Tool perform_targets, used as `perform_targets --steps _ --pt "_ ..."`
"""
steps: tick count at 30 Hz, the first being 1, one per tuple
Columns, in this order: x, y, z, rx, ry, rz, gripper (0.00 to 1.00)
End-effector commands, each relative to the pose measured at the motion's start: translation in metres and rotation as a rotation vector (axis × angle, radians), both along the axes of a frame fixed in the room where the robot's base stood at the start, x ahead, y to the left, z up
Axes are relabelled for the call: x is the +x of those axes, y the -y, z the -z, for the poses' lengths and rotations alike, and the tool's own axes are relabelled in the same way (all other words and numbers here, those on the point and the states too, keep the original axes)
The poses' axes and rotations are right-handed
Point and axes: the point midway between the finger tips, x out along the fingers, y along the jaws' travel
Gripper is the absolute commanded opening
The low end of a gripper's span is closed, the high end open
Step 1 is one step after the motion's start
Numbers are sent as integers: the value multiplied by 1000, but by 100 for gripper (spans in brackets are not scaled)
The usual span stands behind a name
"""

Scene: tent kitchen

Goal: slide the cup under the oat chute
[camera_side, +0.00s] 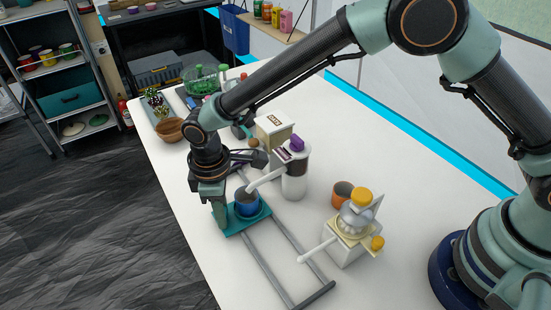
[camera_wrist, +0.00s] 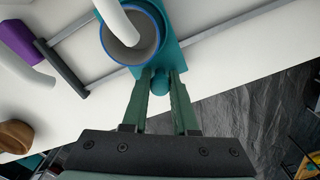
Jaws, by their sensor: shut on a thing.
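The blue cup (camera_side: 247,207) stands upright on a teal carriage (camera_side: 228,222) that sits on two grey rails. In the wrist view the cup (camera_wrist: 158,44) shows its blue rim and grey inside. A white chute (camera_side: 265,180) reaches from a white canister (camera_side: 294,183) to above the cup; in the wrist view its end (camera_wrist: 122,20) overlaps the cup's opening. I cannot read which dispenser holds oats. My gripper (camera_wrist: 160,76) is shut on the carriage's teal knob (camera_wrist: 160,83), at the side of the carriage away from the canister.
A second dispenser with yellow knobs (camera_side: 361,196) and its own white chute stands farther along the rails (camera_side: 275,268). An orange cup (camera_side: 343,190) stands behind it. A boxy dispenser (camera_side: 273,128) and a wooden bowl (camera_side: 168,130) are toward the far end. The near rail stretch is clear.

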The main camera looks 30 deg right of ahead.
Motion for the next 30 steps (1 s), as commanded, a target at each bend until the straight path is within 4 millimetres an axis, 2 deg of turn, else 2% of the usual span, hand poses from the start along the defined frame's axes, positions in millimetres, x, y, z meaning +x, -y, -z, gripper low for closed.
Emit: perform_targets --steps 30 --pt "75 -1 0 3 4 1 0"
